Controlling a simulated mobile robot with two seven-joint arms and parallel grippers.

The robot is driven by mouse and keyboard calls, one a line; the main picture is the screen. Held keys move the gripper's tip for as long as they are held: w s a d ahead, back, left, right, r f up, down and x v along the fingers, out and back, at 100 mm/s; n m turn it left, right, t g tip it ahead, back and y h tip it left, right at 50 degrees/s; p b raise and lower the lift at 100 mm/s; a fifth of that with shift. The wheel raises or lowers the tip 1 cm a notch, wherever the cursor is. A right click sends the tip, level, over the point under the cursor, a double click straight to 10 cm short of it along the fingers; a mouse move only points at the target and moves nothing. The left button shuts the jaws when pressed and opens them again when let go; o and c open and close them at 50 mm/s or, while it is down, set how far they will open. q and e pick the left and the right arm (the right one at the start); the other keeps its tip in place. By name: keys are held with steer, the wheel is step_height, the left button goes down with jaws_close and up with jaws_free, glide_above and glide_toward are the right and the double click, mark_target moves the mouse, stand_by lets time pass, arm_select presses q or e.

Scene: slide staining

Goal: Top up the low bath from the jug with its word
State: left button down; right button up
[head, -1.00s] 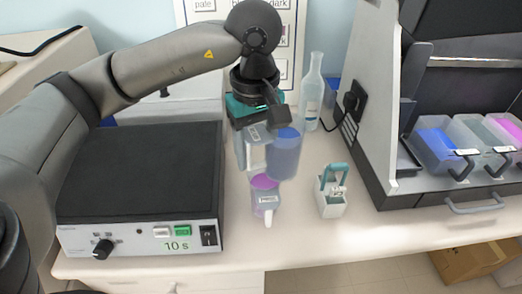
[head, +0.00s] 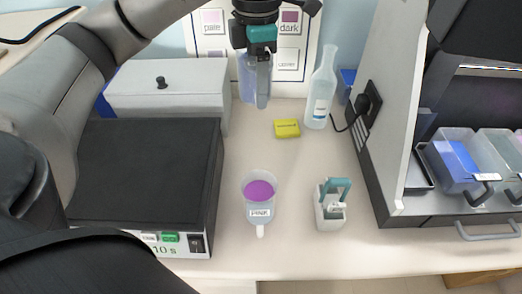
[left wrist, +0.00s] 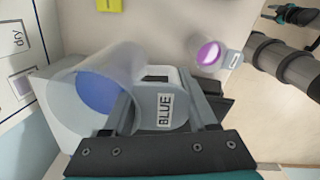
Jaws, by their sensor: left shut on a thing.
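My left gripper (head: 262,80) is shut on a clear jug (head: 248,75), held up in front of the wall chart. In the left wrist view the jug (left wrist: 105,80) shows blue liquid and a label reading BLUE, between the fingers (left wrist: 165,105). A second jug (head: 259,208), labelled PINK with magenta liquid, stands on the bench; it also shows in the left wrist view (left wrist: 210,56). At right are a bath with blue liquid (head: 455,160) and a paler bath (head: 497,150), cut by the frame edge.
A slide rack (head: 329,216) with a teal handle stands right of the pink jug. A yellow block (head: 287,128) and a tall bottle (head: 320,95) are behind. A black-topped heater (head: 145,165) fills the left. The grey cabinet wall (head: 352,110) stands between bench and baths.

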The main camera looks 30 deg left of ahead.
arm_select(q)
steer(key=shift+r, duration=0.1)
step_height(320, 180, down, 20)
steer(key=shift+r+b, duration=0.15)
steer(key=shift+b, duration=0.5)
steer(key=shift+f, duration=0.2)
steer(key=shift+c, duration=1)
jaws_free()
